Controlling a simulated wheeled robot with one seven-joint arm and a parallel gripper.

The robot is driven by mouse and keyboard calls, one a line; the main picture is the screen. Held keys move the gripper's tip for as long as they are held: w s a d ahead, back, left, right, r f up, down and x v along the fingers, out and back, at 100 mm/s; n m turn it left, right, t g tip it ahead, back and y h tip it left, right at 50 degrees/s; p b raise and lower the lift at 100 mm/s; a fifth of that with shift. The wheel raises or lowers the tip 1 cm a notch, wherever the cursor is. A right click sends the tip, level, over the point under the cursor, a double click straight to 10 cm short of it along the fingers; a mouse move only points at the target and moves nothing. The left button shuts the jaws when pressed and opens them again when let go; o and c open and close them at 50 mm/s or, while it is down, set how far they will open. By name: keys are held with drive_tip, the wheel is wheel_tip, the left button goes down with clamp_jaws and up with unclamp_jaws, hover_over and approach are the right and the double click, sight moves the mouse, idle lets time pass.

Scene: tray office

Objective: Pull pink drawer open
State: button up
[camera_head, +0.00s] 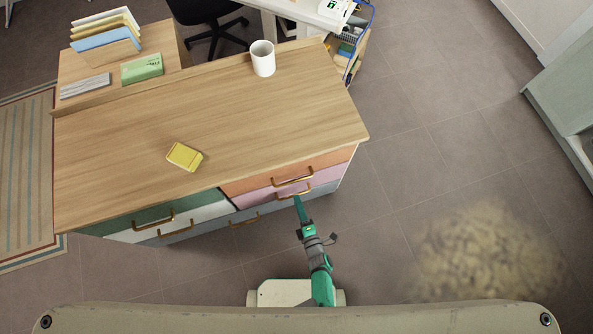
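The pink drawer (325,177) is in the right part of the wooden-topped cabinet, below the orange drawer (327,161). It looks closed, its front about level with its neighbours. Its brass bar handle (283,197) is partly hidden behind my gripper. My gripper (296,199), with a green end, is at or very close to this handle. From this view I cannot tell whether the fingers touch it or whether they are open or shut.
The orange drawer's handle (292,179) is just above. The grey-blue bottom drawer (210,226) runs below. The floor (390,190) right of the cabinet is clear.

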drive_tip(key=x, duration=0.2)
drive_tip(key=shift+w+f, duration=0.1)
drive_tip(key=shift+w, duration=0.2)
drive_tip(key=shift+s+a, duration=0.1)
clamp_jaws()
